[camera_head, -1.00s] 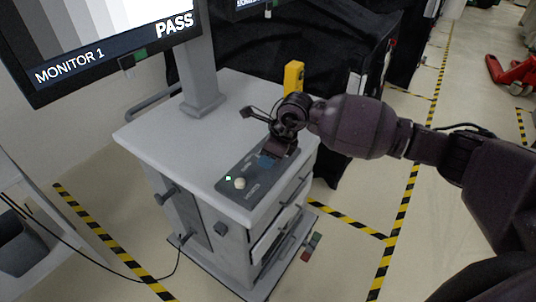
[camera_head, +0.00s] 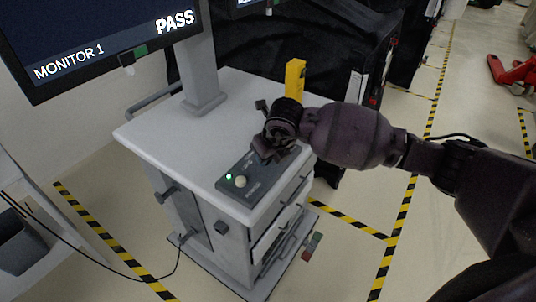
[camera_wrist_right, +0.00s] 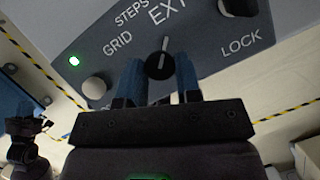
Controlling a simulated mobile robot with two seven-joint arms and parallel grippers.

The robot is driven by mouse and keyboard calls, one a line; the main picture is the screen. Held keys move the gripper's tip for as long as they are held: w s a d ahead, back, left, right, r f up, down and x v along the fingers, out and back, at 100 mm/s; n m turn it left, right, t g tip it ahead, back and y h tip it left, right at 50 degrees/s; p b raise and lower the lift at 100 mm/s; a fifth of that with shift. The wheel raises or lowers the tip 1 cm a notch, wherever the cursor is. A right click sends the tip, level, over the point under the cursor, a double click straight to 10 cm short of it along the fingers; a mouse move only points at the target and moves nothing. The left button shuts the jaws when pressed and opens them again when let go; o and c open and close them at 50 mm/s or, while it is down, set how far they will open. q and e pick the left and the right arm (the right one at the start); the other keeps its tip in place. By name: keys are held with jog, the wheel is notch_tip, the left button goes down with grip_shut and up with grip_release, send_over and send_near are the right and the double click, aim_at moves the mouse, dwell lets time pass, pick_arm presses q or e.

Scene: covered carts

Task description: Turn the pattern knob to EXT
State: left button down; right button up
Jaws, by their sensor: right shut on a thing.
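The pattern knob (camera_wrist_right: 160,66) is black with a light pointer line, on the cart's grey control panel (camera_head: 229,187). In the right wrist view its pointer aims up and slightly right, at the EXT label (camera_wrist_right: 168,11). The STEPS label (camera_wrist_right: 132,13) and GRID label (camera_wrist_right: 117,45) lie to its left. My right gripper (camera_wrist_right: 160,78) is shut on the knob, with one blue finger on each side. In the head view my right gripper (camera_head: 267,152) hides the knob. The monitor (camera_head: 105,40) shows a dark screen with PASS. My left gripper is not in view.
A green light (camera_wrist_right: 74,61) and a white button (camera_wrist_right: 94,88) sit left of the knob. A yellow post (camera_head: 295,78) stands behind my right gripper. The cart top (camera_head: 160,128) is clear at left.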

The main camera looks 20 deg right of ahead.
dwell(0.5)
jog(key=o, duration=0.9)
jog(key=v, duration=1.1)
jog(key=shift+s+f, duration=0.1)
